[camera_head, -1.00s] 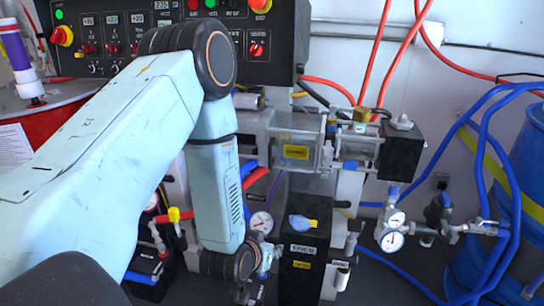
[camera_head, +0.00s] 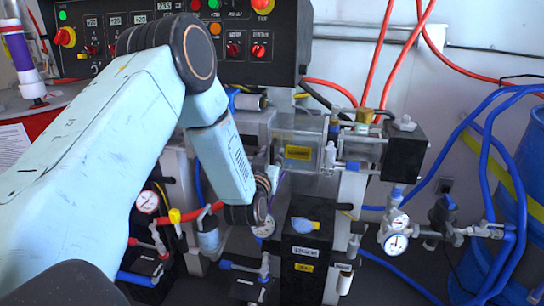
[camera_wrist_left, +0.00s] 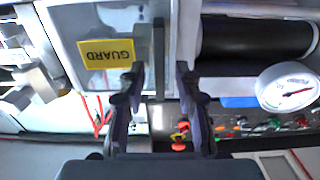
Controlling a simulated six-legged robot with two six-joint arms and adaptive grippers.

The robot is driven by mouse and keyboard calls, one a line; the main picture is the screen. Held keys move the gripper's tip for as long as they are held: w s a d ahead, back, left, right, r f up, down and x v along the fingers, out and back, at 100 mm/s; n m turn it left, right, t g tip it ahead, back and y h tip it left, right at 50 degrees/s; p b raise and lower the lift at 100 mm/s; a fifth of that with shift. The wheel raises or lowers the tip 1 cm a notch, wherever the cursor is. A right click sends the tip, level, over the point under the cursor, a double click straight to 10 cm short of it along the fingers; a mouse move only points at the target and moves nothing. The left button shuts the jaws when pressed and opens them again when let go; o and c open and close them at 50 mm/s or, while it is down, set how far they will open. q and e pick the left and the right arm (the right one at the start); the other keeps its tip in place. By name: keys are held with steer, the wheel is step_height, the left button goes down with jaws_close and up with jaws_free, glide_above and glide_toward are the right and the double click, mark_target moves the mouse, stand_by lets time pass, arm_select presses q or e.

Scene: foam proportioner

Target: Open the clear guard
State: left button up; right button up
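The clear guard (camera_head: 306,133) is a see-through box with a yellow label, on the machine at the middle of the head view. It appears closed. In the left wrist view, its clear panel (camera_wrist_left: 115,80) carries the yellow GUARD label (camera_wrist_left: 106,53). A grey upright bar (camera_wrist_left: 158,45) stands beside the label. My left gripper (camera_wrist_left: 158,78) is open, with its two dark fingers apart on either side of the bar's line. I cannot tell whether they touch it. In the head view my left wrist is just below and left of the guard, and the fingers are mostly hidden. My right gripper is not in view.
A black control panel (camera_head: 180,35) spans the top left. A black block (camera_head: 404,152) sits right of the guard. Pressure gauges (camera_head: 395,243) and blue hoses (camera_head: 485,150) lie to the right.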

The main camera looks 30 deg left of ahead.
arm_select(q)
steer(key=shift+w+a, duration=0.15)
steer(key=shift+w, duration=0.3)
jaws_close()
stand_by(0.6)
